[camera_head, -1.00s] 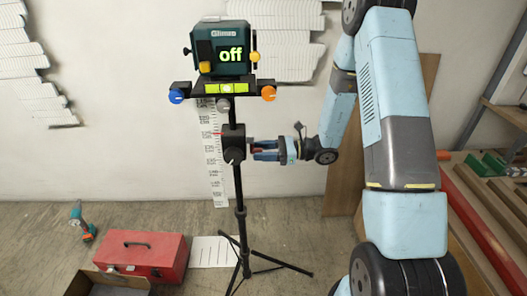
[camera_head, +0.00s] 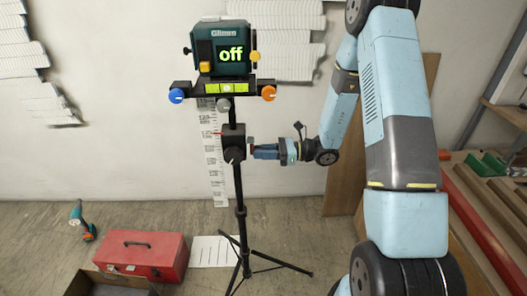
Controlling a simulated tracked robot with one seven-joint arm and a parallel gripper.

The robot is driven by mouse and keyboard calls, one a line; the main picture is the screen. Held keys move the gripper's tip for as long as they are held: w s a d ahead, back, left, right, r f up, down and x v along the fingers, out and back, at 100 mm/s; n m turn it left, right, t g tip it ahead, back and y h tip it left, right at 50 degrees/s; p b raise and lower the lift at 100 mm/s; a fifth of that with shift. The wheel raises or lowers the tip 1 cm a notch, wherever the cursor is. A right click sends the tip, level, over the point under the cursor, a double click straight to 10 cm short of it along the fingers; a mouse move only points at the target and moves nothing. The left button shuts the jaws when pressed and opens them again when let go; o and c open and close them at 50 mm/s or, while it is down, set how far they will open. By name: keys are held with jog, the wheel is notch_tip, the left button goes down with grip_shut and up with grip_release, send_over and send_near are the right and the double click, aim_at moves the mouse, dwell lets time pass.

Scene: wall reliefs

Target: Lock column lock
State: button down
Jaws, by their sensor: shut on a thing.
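A black tripod (camera_head: 240,212) stands upright against the wall, with a black clamp block (camera_head: 233,140) on its column. The column lock (camera_head: 251,141) is a small dark part at the block's right side, largely hidden by my fingers. My gripper (camera_head: 254,152) comes in level from the right and is shut on the column lock. On top of the tripod is a dark green laser device (camera_head: 222,45) whose display reads "off".
A black bar with a blue knob (camera_head: 176,95), an orange knob (camera_head: 268,93) and a yellow-green level sits under the device. A scale strip (camera_head: 212,165) hangs behind. A red toolbox (camera_head: 141,254) and a drill (camera_head: 82,221) are on the floor at left.

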jog(key=shift+s+m, duration=0.45)
jog(key=shift+m, duration=0.55)
jog(key=c, duration=1)
grip_release()
jog(key=shift+d, duration=0.1)
jog(key=d, duration=1.3)
jog(key=shift+s+d+f, duration=0.1)
jog(key=shift+s+d, duration=0.1)
jog(key=shift+d, duration=0.1)
